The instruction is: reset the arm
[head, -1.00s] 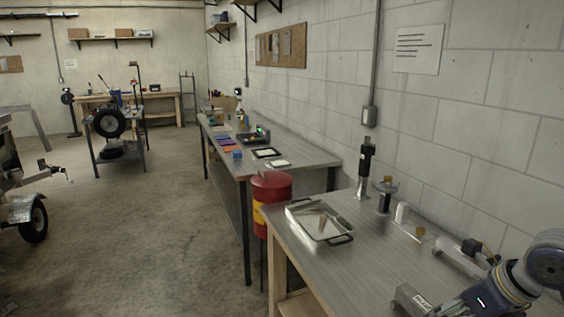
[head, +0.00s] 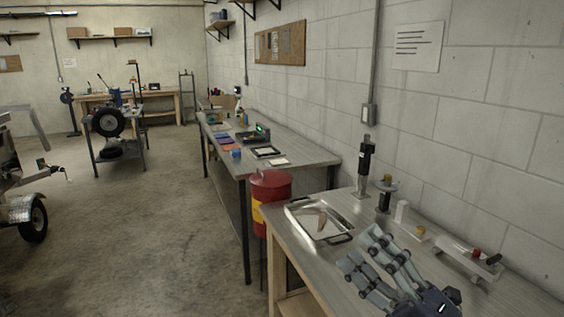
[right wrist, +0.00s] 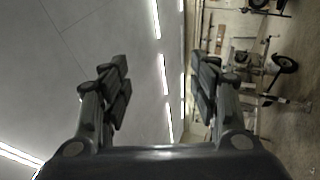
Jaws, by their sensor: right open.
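My right gripper (head: 362,262) is over the front part of the near metal-topped bench (head: 345,290) in the head view, just to the right of and nearer than the metal tray. Its fingers are spread and nothing is between them. In the right wrist view, the two fingers of my right gripper (right wrist: 160,92) stand well apart and empty, with a pale ceiling and light strips behind them. My left gripper is not in any view.
A metal tray (head: 297,207) with a brownish item lies on the near bench. A red bin (head: 270,187) stands between benches.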

